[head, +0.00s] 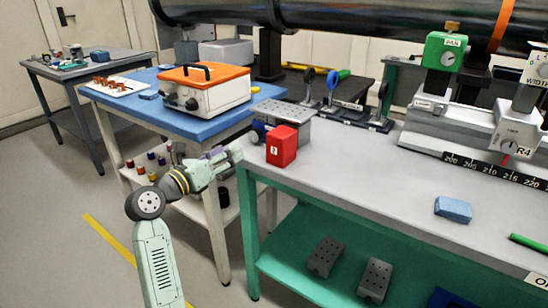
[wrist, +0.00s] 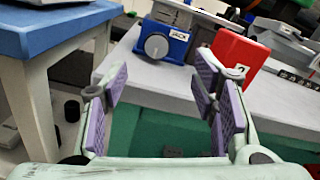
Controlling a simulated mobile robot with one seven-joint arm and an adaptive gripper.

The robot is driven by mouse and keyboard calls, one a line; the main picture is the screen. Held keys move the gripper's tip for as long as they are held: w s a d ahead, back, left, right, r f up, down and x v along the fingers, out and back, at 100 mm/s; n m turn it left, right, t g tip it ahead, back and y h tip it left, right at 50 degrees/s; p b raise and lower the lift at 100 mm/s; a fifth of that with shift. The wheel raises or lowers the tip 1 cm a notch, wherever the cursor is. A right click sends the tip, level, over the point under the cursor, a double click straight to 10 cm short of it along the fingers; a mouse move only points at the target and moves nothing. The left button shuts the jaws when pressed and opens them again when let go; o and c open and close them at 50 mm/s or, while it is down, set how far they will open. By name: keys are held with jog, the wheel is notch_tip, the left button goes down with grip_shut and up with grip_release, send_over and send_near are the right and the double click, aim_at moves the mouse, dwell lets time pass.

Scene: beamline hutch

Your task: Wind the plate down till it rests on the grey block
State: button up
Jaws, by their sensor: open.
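The perforated grey plate (head: 284,109) sits on top of the blue jack (head: 259,130) at the left end of the green-framed bench. In the wrist view the jack (wrist: 183,44) shows a JACK label and a round grey knob (wrist: 157,46) facing me. The plate's edge (wrist: 172,13) shows above it. My gripper (head: 236,154) is open and empty, in front of and below the jack. In the wrist view my gripper (wrist: 160,88) has its purple pads spread, with the knob beyond and between them, apart from both.
A red block (head: 281,146) stands right of the jack, close behind my right finger in the wrist view (wrist: 236,55). The blue-topped table (head: 145,105) is at left. Two drilled grey blocks (head: 324,257) lie on the lower shelf.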

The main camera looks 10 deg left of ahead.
aim_at(253, 135)
jog(key=shift+a+f, duration=0.1)
jog(key=shift+f, duration=0.05)
jog(key=p+x, duration=0.2)
jog(key=x, duration=0.8)
jog(key=shift+w+f, duration=0.1)
jog(key=shift+w, duration=0.3)
jog(key=shift+c, duration=0.2)
